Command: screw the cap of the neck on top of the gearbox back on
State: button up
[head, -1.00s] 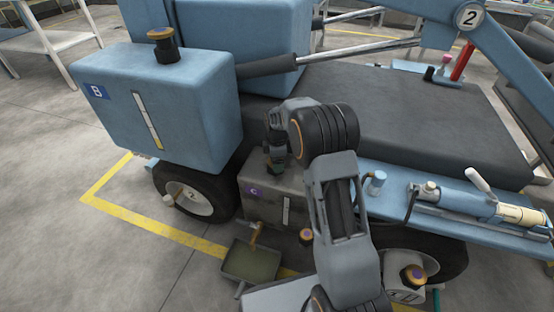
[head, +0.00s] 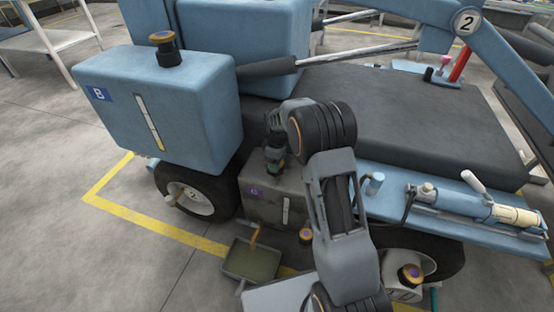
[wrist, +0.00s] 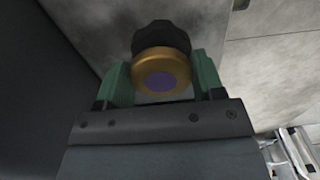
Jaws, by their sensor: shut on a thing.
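The gearbox is the dark grey box with a purple label (head: 267,207) low on the machine in the head view. My gripper (head: 274,163) points down over its top. In the wrist view my gripper (wrist: 160,82) has its green fingers on either side of the cap (wrist: 161,72) and is shut on it. The cap shows a gold rim, a purple centre and a black ribbed part beyond. The neck on the gearbox is hidden by the gripper and cap, so I cannot tell whether the cap sits on it.
A blue tank labelled B (head: 160,100) with its own gold-topped cap (head: 163,42) stands at left. A drain pan (head: 235,262) lies on the floor before the gearbox. Other gold-and-purple caps show low down (head: 306,236) and at lower right (head: 410,272). A wheel (head: 188,197) is left of the gearbox.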

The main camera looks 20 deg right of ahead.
jog(key=m+p, duration=0.1)
jog(key=m, duration=0.2)
jog(key=shift+m, duration=1.1)
jog(key=shift+a, duration=0.1)
jog(key=m+p, duration=0.1)
jog(key=m, duration=0.2)
jog(key=shift+s+m, duration=0.1)
jog(key=shift+m, duration=0.2)
jog(key=shift+a+f+m+p, duration=0.1)
jog(key=shift+m+p, duration=0.2)
jog(key=shift+m, duration=0.5)
